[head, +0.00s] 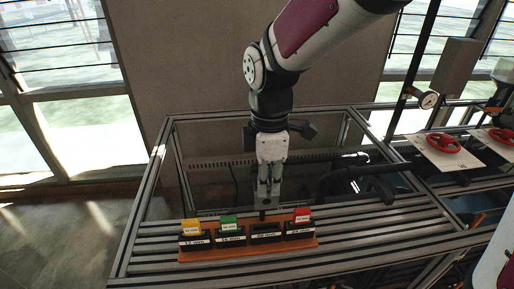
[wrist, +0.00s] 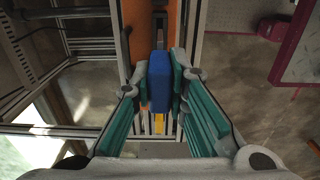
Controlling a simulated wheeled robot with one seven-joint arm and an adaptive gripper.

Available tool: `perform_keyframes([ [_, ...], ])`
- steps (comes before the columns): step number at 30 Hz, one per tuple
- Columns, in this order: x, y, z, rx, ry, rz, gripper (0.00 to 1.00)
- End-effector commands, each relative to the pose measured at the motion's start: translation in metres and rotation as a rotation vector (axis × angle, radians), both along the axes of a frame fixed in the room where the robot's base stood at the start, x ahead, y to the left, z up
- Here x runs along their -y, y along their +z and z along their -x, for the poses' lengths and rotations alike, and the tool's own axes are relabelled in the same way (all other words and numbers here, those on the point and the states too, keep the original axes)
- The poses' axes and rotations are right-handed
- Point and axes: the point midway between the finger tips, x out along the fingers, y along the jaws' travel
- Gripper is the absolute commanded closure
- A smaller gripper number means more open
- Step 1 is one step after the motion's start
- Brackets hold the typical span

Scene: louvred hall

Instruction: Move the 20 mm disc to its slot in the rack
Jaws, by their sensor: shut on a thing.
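A blue block (wrist: 160,78), apparently the 20 mm disc, is between the green-padded fingers of my gripper (wrist: 160,95) in the wrist view. My gripper (head: 267,190) hangs just above and behind the orange rack (head: 250,250) in the head view. The rack holds a yellow piece (head: 192,227), a green piece (head: 229,223) and a red piece (head: 302,214). The third slot from the left (head: 265,231) looks dark and empty; its small label is hard to read. I cannot tell whether the block touches the rack.
The rack stands on a slatted aluminium bench top (head: 370,221) near its front edge. A black hose-like part (head: 345,175) lies behind at the right. Red handwheels (head: 443,142) on a panel and a gauge (head: 428,100) are farther right. Bare slats lie right of the rack.

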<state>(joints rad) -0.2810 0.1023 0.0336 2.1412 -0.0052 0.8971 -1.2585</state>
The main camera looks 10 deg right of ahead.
Motion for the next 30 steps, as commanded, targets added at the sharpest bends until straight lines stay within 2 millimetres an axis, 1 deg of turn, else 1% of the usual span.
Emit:
perform_keyframes([
  [1, 0.0, -0.01, -0.002, -0.001, 0.0, 0.0, 1.0],
  [6, 0.0, -0.03, -0.002, -0.001, 0.0, 0.0, 1.0],
  [12, 0.0, -0.046, -0.001, -0.001, -0.001, 0.0, 1.0],
  [24, 0.001, -0.057, 0.0, -0.001, -0.002, 0.0, 1.0],
  [30, 0.001, -0.057, 0.0, 0.0, -0.002, 0.0, 1.0],
])
